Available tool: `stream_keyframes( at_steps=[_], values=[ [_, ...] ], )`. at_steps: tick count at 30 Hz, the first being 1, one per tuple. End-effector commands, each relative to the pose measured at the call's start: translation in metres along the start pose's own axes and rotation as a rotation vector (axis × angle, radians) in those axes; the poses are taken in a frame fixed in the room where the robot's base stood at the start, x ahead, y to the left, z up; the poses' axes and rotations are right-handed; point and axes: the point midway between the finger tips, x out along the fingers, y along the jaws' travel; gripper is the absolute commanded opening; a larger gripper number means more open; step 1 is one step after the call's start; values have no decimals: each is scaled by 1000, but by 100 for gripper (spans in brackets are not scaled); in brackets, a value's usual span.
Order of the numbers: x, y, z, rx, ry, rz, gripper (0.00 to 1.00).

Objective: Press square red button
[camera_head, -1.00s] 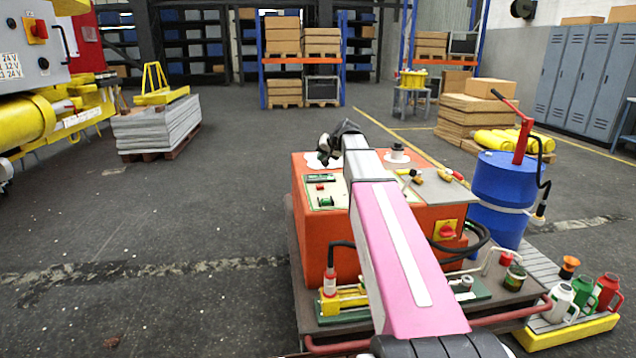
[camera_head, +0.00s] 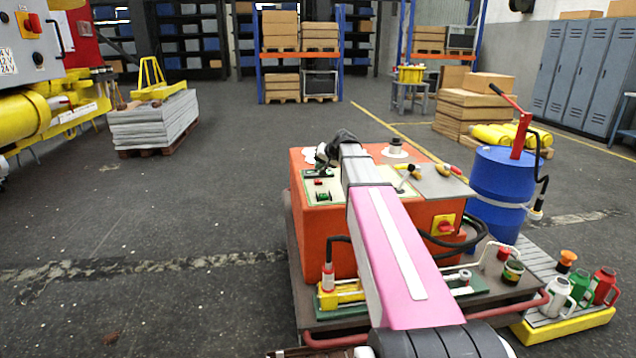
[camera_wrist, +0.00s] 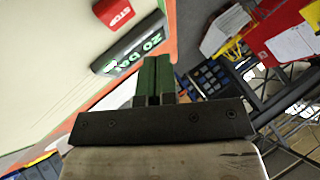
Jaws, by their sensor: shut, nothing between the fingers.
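The square red button (camera_head: 318,182) sits on the pale control panel on top of the orange box. In the wrist view it is the red block marked STOP (camera_wrist: 115,12) at the upper left, clear of my fingers. A dark display reading in bar (camera_wrist: 133,43) lies between it and my fingertips. My gripper (camera_wrist: 154,62) is shut and empty, its fingers side by side near the display's edge. In the head view my gripper (camera_head: 321,162) is small and partly hidden by my wrist, just behind the red button. I cannot tell its height over the panel.
A green button (camera_head: 323,196) is in front of the red one. A lever (camera_head: 408,178) and a red rotary switch (camera_head: 446,228) are also on the orange box (camera_head: 322,240). A blue drum (camera_head: 500,190) stands to the right. The floor on the left is open.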

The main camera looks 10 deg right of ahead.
Motion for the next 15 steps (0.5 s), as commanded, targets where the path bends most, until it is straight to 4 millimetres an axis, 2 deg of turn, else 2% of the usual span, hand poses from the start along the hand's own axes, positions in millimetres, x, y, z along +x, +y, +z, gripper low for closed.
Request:
stream_keyframes(
  at_steps=[6,15],
  values=[
    [15,11,11,1,-1,0,0],
    [22,16,16,0,0,0,0]
  ],
)
